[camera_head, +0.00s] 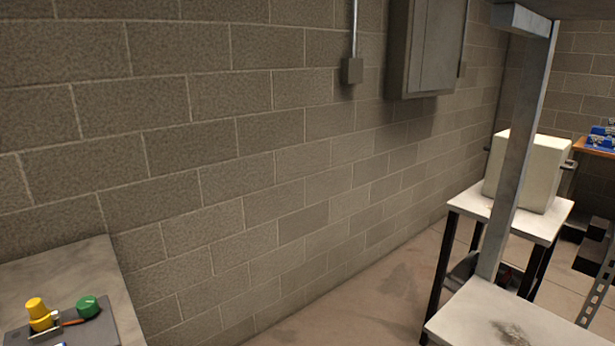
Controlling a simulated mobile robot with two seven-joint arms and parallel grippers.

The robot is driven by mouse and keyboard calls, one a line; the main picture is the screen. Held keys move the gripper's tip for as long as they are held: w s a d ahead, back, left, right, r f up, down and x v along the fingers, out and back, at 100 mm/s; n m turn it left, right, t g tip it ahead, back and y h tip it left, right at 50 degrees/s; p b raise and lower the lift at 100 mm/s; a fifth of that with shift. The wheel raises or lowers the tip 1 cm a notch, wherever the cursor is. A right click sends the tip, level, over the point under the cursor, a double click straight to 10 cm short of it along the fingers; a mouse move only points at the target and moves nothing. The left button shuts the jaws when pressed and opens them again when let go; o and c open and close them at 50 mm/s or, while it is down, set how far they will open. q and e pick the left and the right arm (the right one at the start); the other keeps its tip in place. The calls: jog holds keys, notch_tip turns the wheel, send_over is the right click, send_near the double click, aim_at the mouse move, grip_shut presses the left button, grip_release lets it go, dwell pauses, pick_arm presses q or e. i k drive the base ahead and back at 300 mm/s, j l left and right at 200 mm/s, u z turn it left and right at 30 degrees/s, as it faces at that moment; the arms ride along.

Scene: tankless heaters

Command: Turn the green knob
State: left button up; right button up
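The green knob (88,307) is at the lower left of the head view. It sits on a dark grey panel (101,331) that lies on a grey table top. A yellow knob-like part (39,314) stands just left of it, and a small orange piece (73,322) lies between the two. The panel's lower part is cut off by the frame edge. Neither of my grippers is in view.
The grey table (66,273) stands against a block wall (220,150). A white box (527,170) sits on a small table (486,207) at the right, behind a metal post (518,150). A wall cabinet (425,48) hangs above. Open floor (385,290) lies between the tables.

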aim_at(87, 306)
jog(key=u, duration=1.05)
